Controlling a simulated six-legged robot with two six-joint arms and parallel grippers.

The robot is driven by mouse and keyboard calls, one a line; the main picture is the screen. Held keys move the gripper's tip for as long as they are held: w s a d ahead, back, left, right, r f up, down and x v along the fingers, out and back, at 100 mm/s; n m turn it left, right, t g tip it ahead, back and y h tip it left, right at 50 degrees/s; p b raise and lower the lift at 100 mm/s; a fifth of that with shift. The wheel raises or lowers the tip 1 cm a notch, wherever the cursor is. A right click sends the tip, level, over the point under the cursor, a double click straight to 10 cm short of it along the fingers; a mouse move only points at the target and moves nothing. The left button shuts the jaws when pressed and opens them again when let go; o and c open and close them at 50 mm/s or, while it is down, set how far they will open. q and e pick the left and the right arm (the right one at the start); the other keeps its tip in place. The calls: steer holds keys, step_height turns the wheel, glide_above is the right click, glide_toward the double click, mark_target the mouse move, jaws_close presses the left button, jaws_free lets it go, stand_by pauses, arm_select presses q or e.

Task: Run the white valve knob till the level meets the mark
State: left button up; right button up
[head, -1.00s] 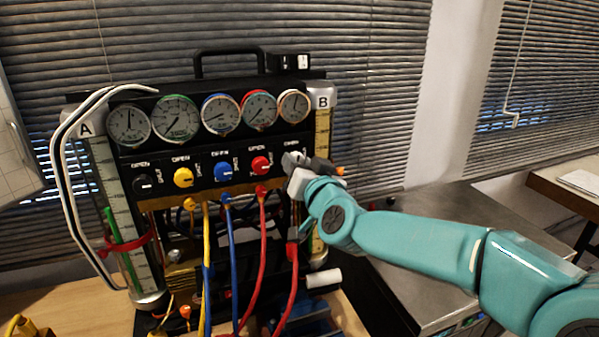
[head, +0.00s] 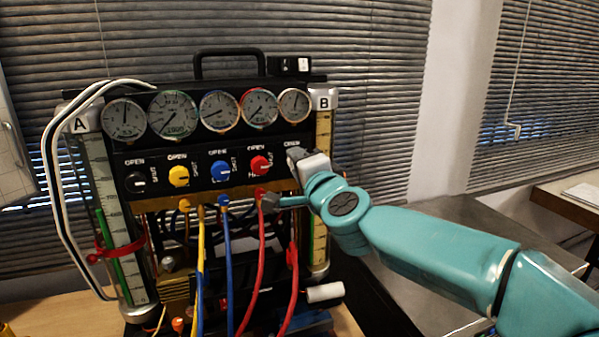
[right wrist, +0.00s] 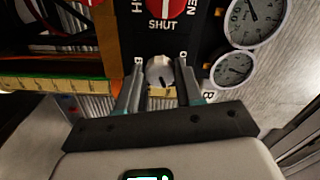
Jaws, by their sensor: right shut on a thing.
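The white valve knob (right wrist: 160,73) sits between the two fingers of my right gripper (right wrist: 160,66) in the right wrist view, with a finger on each side. The gripper is shut on it. In the head view my right gripper (head: 295,155) is at the right end of the knob row and hides the white knob. Tube A (head: 98,180) holds a green column, and a red ring mark (head: 108,248) circles the tube; the column's top appears above the ring. Tube B (head: 322,150) has a yellow scale and is partly hidden by my arm. My left gripper is out of view.
Black (head: 135,182), yellow (head: 179,176), blue (head: 221,171) and red (head: 259,165) knobs line the panel under several round gauges. Coloured hoses hang below. White tubing (head: 55,160) arches at the left. A grey metal table (head: 420,270) stands at the right.

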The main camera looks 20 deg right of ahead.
steer(key=shift+m+b, duration=0.65)
steer(key=shift+m, duration=1.55)
steer(key=o, duration=1)
steer(key=shift+o, duration=0.2)
steer(key=s, duration=1.6)
steer(key=shift+s+d, duration=0.2)
steer(key=shift+d, duration=0.1)
